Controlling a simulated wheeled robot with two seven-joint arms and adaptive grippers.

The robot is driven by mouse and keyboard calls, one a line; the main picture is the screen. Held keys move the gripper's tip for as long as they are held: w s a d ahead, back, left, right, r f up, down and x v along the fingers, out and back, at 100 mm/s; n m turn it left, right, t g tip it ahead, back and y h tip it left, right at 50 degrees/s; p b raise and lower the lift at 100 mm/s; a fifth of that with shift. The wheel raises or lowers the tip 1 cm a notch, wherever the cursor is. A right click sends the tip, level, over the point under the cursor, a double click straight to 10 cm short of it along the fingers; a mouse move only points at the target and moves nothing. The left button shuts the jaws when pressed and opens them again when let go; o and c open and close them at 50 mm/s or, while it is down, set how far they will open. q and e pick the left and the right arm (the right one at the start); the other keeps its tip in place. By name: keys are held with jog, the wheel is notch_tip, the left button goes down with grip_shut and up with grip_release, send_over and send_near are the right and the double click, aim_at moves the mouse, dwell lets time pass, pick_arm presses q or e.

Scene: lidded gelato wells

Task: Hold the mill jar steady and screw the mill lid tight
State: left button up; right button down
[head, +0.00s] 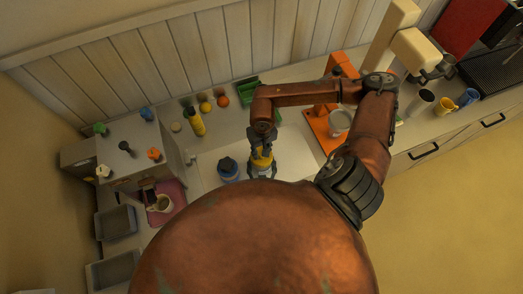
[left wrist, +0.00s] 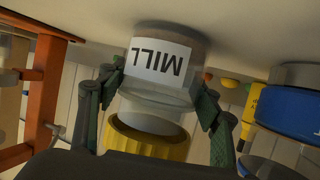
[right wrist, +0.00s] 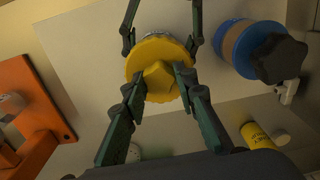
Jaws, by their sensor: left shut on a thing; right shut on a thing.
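The mill jar (left wrist: 160,60) is clear with a white MILL label and appears upside down in the left wrist view. My left gripper (left wrist: 161,95) is shut on it, one finger on each side. The yellow mill lid (right wrist: 155,55) sits at the jar's mouth, with a pale neck (left wrist: 150,115) showing between label and lid. My right gripper (right wrist: 161,84) is shut on the lid's raised knob from above. In the head view the right gripper (head: 262,148) is over the yellow lid (head: 262,163). How tight the lid is cannot be told.
A blue jar with a dark knobbed lid (head: 228,168) stands close to the left. A yellow bottle (head: 196,122), a green tray (head: 246,90) and an orange stand (head: 325,130) are around the work area. The pale mat between is mostly clear.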

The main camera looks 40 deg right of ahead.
jog(key=shift+f, duration=1.15)
jog(key=shift+r, duration=0.5)
jog(key=shift+f, duration=0.5)
dwell(1.5)
jog(key=shift+r, duration=0.45)
jog(key=shift+f, duration=0.6)
dwell(1.0)
jog(key=shift+r, duration=0.2)
jog(key=shift+r, duration=0.4)
jog(key=c, duration=1.5)
grip_release()
